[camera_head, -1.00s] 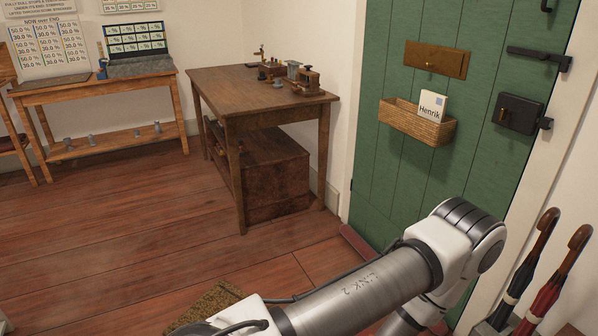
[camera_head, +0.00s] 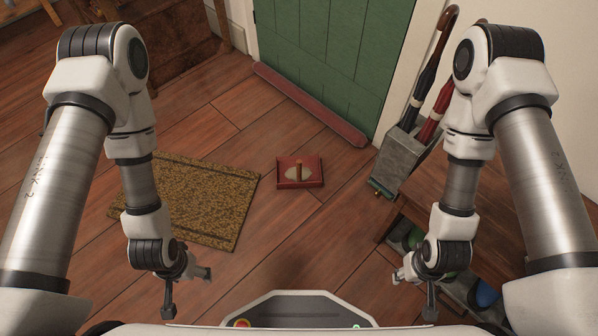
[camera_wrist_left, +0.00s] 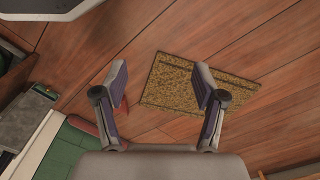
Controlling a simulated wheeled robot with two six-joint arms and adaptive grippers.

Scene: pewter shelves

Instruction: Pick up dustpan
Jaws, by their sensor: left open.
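The dustpan (camera_head: 288,184) is a small red, square pan with a brownish upright handle and a pale patch inside. It lies on the wooden floor in the head view, between the mat and the door. My left gripper (camera_head: 189,293) is open and empty, well short of the dustpan and to its left. In the left wrist view its two fingers (camera_wrist_left: 160,75) are spread with floor and mat behind them. A red patch beside the left finger there may be the dustpan, mostly hidden. My right gripper (camera_head: 414,294) appears open and empty at the lower right, apart from the dustpan.
A brown doormat (camera_head: 205,200) lies left of the dustpan; it also shows in the left wrist view (camera_wrist_left: 172,85). A green door (camera_head: 335,60) with a red sill (camera_head: 310,105) stands behind. A grey umbrella stand (camera_head: 402,155) and wooden bench (camera_head: 440,190) are at right. Floor around the dustpan is clear.

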